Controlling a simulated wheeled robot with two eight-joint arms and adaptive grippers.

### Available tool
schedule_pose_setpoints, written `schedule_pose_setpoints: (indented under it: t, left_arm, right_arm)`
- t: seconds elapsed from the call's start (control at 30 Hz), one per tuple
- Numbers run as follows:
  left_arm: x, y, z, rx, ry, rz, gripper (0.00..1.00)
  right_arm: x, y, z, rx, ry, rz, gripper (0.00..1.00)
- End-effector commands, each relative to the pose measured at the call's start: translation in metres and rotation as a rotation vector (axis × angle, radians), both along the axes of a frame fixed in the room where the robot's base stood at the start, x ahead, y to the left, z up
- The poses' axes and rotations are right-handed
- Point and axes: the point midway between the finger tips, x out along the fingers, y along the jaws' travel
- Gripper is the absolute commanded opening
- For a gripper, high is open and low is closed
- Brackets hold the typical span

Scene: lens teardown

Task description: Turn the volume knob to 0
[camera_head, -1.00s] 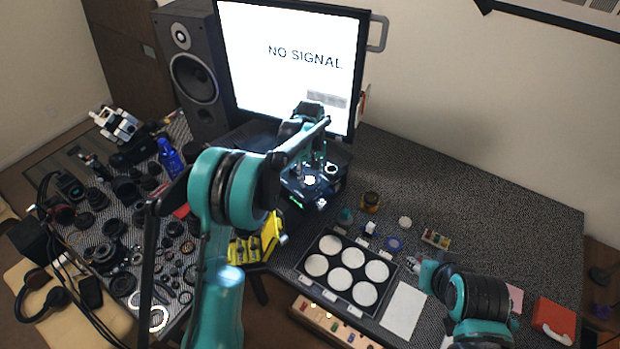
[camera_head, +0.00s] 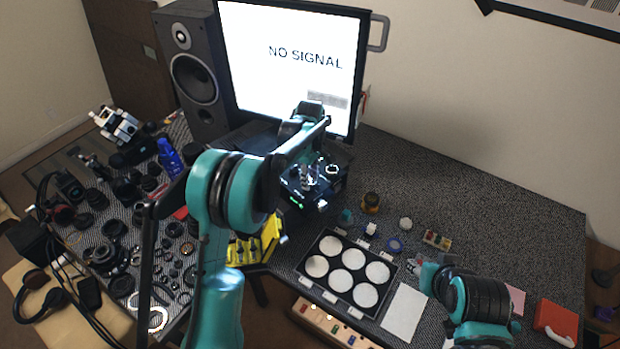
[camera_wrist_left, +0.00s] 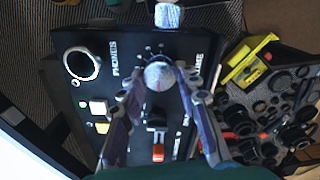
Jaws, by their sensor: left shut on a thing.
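The volume knob (camera_wrist_left: 158,75) is a round silver knob with a red pointer line on a black control box (camera_wrist_left: 100,48). White scale marks ring it, and the printed word beside it is partly hidden. My left gripper (camera_head: 310,177) is over the box in the head view. In the left wrist view its two fingers (camera_wrist_left: 161,82) are closed in on opposite sides of the knob. The pointer's exact scale reading is too small to tell. My right gripper (camera_head: 420,268) is at the lower right of the head view, its fingers too small to read.
On the box are a ring-shaped phones socket (camera_wrist_left: 81,65), small lit buttons (camera_wrist_left: 98,106), a red-tipped slider (camera_wrist_left: 158,151) and another silver knob (camera_wrist_left: 169,15). A monitor (camera_head: 290,55) stands behind. A yellow tool holder (camera_head: 250,245) and a tray of white discs (camera_head: 345,300) lie nearby.

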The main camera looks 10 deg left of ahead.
Motion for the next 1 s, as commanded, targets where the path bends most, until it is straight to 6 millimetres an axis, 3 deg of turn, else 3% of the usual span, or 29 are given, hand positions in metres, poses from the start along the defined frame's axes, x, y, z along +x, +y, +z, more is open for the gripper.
schedule_pose_setpoints:
  t: [0.47,0.5,0.57,0.87,1.0]
  left_arm:
    - [0.000,0.000,0.000,0.000,-0.001,0.013,0.03]
    - [0.001,0.000,0.000,0.000,-0.001,0.013,0.40]
    - [0.000,0.000,0.000,0.000,-0.001,0.013,0.53]
    - [0.000,0.000,0.001,0.000,-0.001,0.012,0.53]
    - [0.000,0.000,0.013,0.000,-0.001,0.012,0.53]
  right_arm:
    - [0.000,0.000,0.000,0.000,0.000,0.000,0.40]
    - [0.000,0.000,0.000,0.000,0.000,0.000,0.40]
    - [0.000,0.000,0.000,0.000,0.000,0.000,0.40]
    - [0.000,0.000,0.000,0.000,0.000,0.000,0.40]
    - [0.000,0.000,0.000,0.000,0.000,0.000,0.40]
